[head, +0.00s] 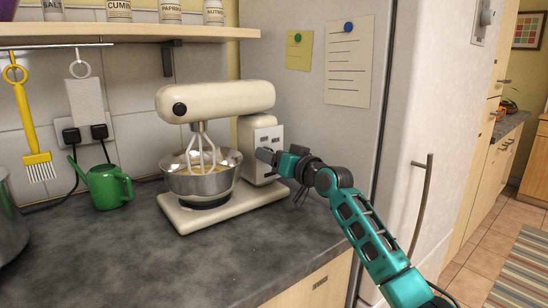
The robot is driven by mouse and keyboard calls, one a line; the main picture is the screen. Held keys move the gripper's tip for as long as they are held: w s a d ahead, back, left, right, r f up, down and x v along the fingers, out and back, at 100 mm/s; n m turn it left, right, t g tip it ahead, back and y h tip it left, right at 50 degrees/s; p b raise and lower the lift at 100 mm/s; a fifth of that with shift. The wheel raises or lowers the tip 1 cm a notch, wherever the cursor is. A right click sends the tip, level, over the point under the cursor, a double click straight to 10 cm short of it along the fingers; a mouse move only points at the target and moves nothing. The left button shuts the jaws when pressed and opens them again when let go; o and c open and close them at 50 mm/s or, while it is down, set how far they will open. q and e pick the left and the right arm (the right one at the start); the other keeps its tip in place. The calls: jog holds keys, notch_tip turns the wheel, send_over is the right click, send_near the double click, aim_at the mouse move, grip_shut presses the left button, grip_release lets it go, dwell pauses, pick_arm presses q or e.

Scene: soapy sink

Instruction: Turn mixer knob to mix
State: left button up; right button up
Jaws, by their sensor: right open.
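The cream stand mixer (214,97) stands upright on the dark counter, with its whisk lowered into a metal bowl (200,184) holding pale contents. A light panel with small dark markings (263,134) is on the side of its column. My right gripper (268,156) is open at the lower part of this panel, reaching in from the right. A dark grey piece shows at its tip; I cannot tell whether it is a finger or the mixer knob, or whether they touch. A round black cap (179,109) sits on the mixer head. My left gripper is not in view.
A green watering can (108,186) stands left of the mixer, near a wall socket with two black plugs (86,134). A metal pot (8,222) is at the left edge. The white fridge (425,120) is on the right. The front counter is clear.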

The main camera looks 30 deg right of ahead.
jog(key=shift+w, duration=0.1)
jog(key=shift+c, duration=0.4)
jog(key=c, duration=1)
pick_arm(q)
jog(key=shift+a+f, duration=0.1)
pick_arm(e)
jog(key=shift+o, duration=0.2)
pick_arm(q)
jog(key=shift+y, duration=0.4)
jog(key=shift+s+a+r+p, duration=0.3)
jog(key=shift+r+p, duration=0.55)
jog(key=shift+p, duration=0.5)
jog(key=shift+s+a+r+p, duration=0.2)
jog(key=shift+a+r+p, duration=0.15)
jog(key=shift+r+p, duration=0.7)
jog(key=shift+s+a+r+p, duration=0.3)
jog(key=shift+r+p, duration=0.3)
jog(key=shift+p, duration=1)
pick_arm(e)
jog(key=shift+d+m, duration=0.1)
jog(key=shift+m, duration=4.9)
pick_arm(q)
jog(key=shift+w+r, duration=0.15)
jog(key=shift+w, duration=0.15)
